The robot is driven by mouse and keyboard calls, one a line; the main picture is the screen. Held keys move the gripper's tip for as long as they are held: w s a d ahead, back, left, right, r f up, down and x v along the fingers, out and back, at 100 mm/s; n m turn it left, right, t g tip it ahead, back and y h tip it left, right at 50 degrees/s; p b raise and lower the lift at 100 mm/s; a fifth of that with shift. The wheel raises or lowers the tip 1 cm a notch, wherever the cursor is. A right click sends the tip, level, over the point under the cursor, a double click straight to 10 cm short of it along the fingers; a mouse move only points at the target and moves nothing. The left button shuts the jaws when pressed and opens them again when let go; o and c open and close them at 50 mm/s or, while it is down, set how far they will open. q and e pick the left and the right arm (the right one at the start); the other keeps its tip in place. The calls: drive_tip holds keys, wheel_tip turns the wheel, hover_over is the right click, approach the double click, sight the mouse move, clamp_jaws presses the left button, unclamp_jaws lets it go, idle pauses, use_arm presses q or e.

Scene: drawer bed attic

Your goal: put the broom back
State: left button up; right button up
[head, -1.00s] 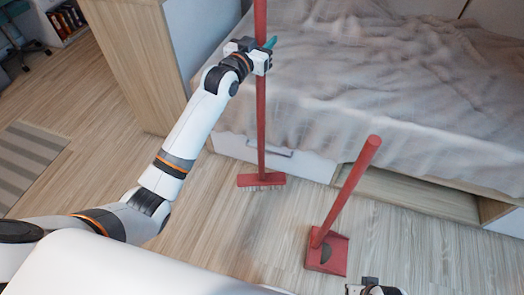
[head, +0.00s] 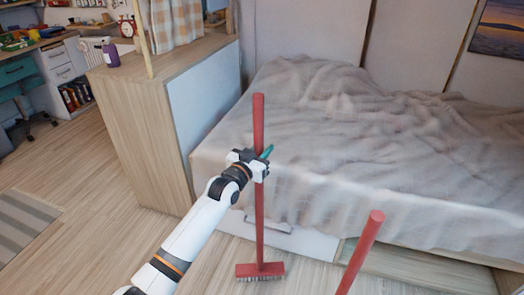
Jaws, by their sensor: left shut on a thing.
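The red broom (head: 259,215) stands upright in front of the bed, its bristled head (head: 260,271) down at the wood floor; I cannot tell whether the bristles touch it. My left gripper (head: 262,165) is shut on the upper part of the broom's handle. A second red handle (head: 364,245) leans at the lower right, apart from the broom; its lower end is cut off by the frame edge. My right gripper is not in view.
The bed (head: 330,150) with a rumpled grey blanket is behind the broom, with drawers below it. A wooden cabinet (head: 145,150) stands to the left of the bed. Open floor (head: 90,200) and a striped rug (head: 22,225) lie at the left.

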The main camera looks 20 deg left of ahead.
use_arm(q)
drive_tip(key=o, duration=1)
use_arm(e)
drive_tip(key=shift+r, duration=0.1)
use_arm(q)
drive_tip(key=shift+s, duration=0.15)
drive_tip(key=p+v, duration=0.2)
drive_tip(key=v, duration=1)
drive_tip(key=s+d+f+g+y, duration=0.15)
drive_tip(key=s+f+g, duration=0.45)
drive_tip(key=f, duration=0.7)
drive_tip(key=s+f+g+y, duration=0.1)
drive_tip(key=s+f+g, duration=0.3)
drive_tip(key=s+f, duration=0.3)
drive_tip(key=s+f+g+y, duration=0.1)
drive_tip(key=s+f+g, duration=0.3)
drive_tip(key=s, duration=1.4)
wheel_tip(320, 180, down, 4)
drive_tip(key=shift+d+r+n+g+y, duration=0.1)
drive_tip(key=shift+d+n+g+y, duration=0.25)
drive_tip(key=shift+n+g, duration=0.05)
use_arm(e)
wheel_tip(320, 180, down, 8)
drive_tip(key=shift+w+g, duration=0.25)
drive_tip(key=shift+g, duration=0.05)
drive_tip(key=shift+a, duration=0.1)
